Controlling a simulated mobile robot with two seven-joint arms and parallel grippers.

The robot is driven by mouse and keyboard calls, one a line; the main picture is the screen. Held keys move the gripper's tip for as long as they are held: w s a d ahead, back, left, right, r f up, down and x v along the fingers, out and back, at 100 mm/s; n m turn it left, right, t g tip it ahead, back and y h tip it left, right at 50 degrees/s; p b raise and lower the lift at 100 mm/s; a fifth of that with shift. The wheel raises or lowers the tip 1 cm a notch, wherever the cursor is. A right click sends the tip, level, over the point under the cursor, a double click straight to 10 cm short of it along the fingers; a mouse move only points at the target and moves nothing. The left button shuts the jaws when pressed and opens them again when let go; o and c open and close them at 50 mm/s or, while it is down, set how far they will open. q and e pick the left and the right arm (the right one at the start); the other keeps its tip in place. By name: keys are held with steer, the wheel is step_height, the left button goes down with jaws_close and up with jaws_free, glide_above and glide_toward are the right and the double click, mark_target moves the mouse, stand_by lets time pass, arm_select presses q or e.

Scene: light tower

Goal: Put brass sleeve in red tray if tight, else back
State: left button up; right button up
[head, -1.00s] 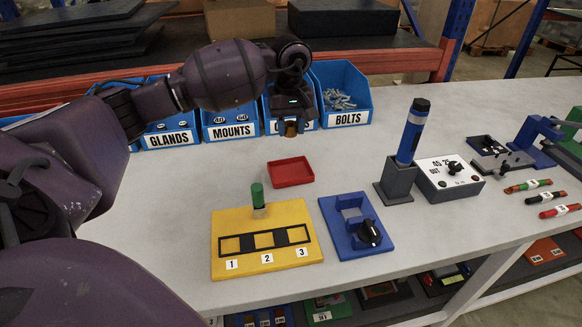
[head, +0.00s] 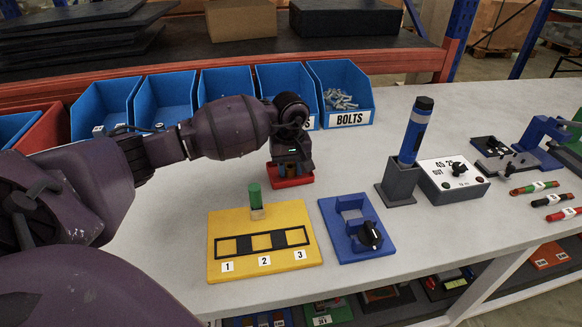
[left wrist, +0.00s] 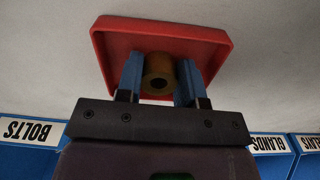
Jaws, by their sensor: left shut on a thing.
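My left gripper (head: 289,169) is shut on the brass sleeve (left wrist: 158,76), a short hollow cylinder gripped between its two blue fingers in the left wrist view. In the head view the gripper points down over the red tray (head: 303,181) and hides much of it. The left wrist view shows the tray's rim (left wrist: 160,27) around and behind the sleeve. I cannot tell whether the sleeve touches the tray floor. My right gripper is not in view.
Blue bins stand behind, one labelled BOLTS (head: 349,119). Right of the yellow board are a blue fixture with a black knob (head: 370,234), a grey holder (head: 399,183) with a blue tool, and a dial box (head: 452,180). Bare table lies in front of the bins.

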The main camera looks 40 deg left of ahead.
mark_target(290, 176)
arm_select(q)
steer(key=shift+r, duration=0.15)
steer(key=shift+f, duration=0.25)
steer(key=o, duration=0.9)
steer(key=shift+o, duration=0.2)
steer(key=shift+r, duration=0.15)
steer(key=shift+r, duration=0.3)
step_height(290, 176, up, 12)
steer(key=p, duration=0.1)
steer(key=shift+f, duration=0.2)
